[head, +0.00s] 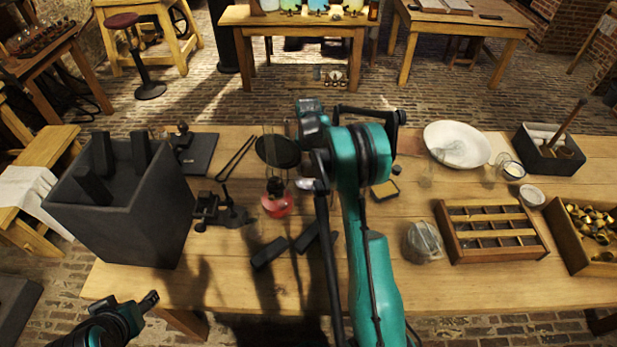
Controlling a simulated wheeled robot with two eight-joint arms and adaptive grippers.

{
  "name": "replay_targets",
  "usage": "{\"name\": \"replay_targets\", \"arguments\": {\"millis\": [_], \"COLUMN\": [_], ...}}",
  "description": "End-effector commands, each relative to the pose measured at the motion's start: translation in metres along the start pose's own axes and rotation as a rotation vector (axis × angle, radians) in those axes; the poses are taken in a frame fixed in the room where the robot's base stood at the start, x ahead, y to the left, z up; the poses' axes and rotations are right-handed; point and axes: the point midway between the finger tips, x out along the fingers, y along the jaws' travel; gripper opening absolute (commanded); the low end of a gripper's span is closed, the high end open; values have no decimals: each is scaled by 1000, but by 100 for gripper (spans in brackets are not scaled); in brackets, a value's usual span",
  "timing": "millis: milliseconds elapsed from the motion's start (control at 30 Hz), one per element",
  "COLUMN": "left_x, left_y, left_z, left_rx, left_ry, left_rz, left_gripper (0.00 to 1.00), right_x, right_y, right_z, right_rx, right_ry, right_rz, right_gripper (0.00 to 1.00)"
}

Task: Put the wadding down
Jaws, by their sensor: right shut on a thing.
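My right arm reaches up through the middle of the head view and folds over the table. Its gripper (312,172) points down beside the red oil lamp (277,200) and is shut on the wadding (305,184), of which only a small pale bit shows; the arm hides the rest. My left gripper (150,299) is at the lower left, off the table's front edge and away from the objects. Its fingers are too small and dark to tell whether they are open.
On the wooden table (150,278) a tall dark crate (125,225) stands left. Dark blocks (270,253) lie in front of the lamp. A glass jar (422,242), divided tray (492,230), white bowl (457,143) and brass-filled box (585,235) stand right. The front right strip is clear.

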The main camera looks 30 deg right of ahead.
Motion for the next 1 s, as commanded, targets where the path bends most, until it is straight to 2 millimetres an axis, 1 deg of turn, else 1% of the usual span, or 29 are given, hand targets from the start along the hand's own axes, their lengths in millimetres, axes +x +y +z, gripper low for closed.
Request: {"name": "replay_targets", "arguments": {"millis": [100,200,467,600,633,667,700,1000], "left_x": [6,9,8,11,11,10,10,9], "left_y": [0,0,0,0,0,0,0,0], "left_z": [4,6,6,8,8,7,7,7], "left_rx": [0,0,0,0,0,0,0,0], "left_ry": [0,0,0,0,0,0,0,0], "left_rz": [0,0,0,0,0,0,0,0], "left_gripper": [54,54,54,54,54,54,54,54], "right_x": [18,32,32,37,36,35,35,34], "right_y": [0,0,0,0,0,0,0,0], "right_z": [0,0,0,0,0,0,0,0], "right_rx": [0,0,0,0,0,0,0,0], "right_ry": [0,0,0,0,0,0,0,0], "right_rz": [0,0,0,0,0,0,0,0], "right_gripper": [9,9,9,9,48,56,61,61]}}
